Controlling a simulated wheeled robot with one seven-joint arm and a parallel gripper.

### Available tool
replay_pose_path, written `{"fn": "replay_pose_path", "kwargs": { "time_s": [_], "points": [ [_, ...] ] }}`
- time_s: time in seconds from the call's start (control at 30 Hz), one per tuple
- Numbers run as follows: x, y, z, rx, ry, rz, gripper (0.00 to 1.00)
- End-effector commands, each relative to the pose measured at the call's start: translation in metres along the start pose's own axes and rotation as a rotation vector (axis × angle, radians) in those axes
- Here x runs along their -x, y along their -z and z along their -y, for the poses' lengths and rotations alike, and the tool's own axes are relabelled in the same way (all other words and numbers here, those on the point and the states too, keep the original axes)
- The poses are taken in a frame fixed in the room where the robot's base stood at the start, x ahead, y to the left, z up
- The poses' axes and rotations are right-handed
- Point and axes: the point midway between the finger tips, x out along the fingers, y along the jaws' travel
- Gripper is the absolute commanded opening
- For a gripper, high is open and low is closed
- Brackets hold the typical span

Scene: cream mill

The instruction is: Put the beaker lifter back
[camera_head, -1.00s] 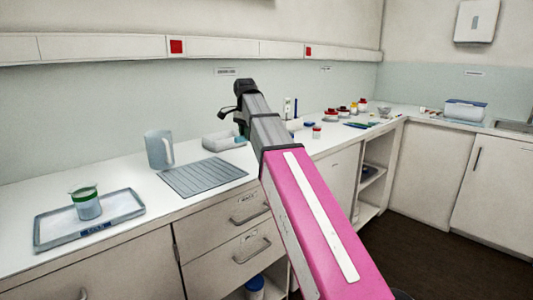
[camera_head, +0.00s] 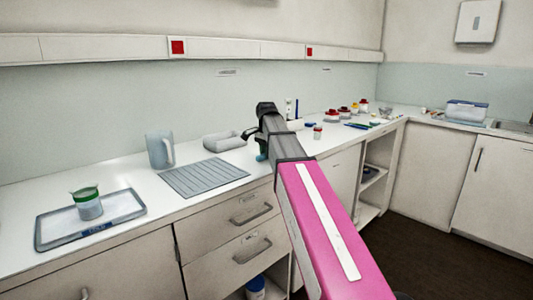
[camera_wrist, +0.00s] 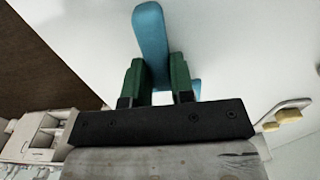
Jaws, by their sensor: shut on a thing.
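My gripper (camera_wrist: 158,72) is shut on a teal-blue bar, which I take to be the beaker lifter (camera_wrist: 150,30). The bar sits between the two green fingers and reaches out beyond them in the wrist view. In the head view only a small teal bit of the lifter (camera_head: 262,157) shows under my wrist, above the counter just right of a grey open tray; the fingers are mostly hidden there. Whether the lifter touches the counter I cannot tell.
The grey open tray (camera_head: 222,142) stands near the wall. A ribbed grey mat (camera_head: 203,178), a grey jug (camera_head: 158,150) and a tray (camera_head: 60,230) with a green-topped beaker (camera_head: 88,205) lie left. Red-capped jars (camera_head: 331,116) stand right. The counter's front edge is close.

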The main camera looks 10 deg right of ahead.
Motion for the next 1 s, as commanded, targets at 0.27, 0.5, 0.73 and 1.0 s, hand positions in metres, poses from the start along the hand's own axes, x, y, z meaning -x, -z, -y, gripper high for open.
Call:
{"fn": "replay_pose_path", "kwargs": {
  "time_s": [0.27, 0.5, 0.73, 1.0],
  "points": [
    [-0.001, 0.0, 0.0, 0.0, 0.0, 0.0, 0.0],
    [-0.002, 0.0, 0.0, 0.0, 0.0, 0.0, 0.48],
    [-0.001, 0.0, 0.0, 0.0, 0.001, 0.0, 0.48],
    [0.027, 0.001, 0.001, 0.0, 0.002, -0.001, 0.48]
  ]
}}
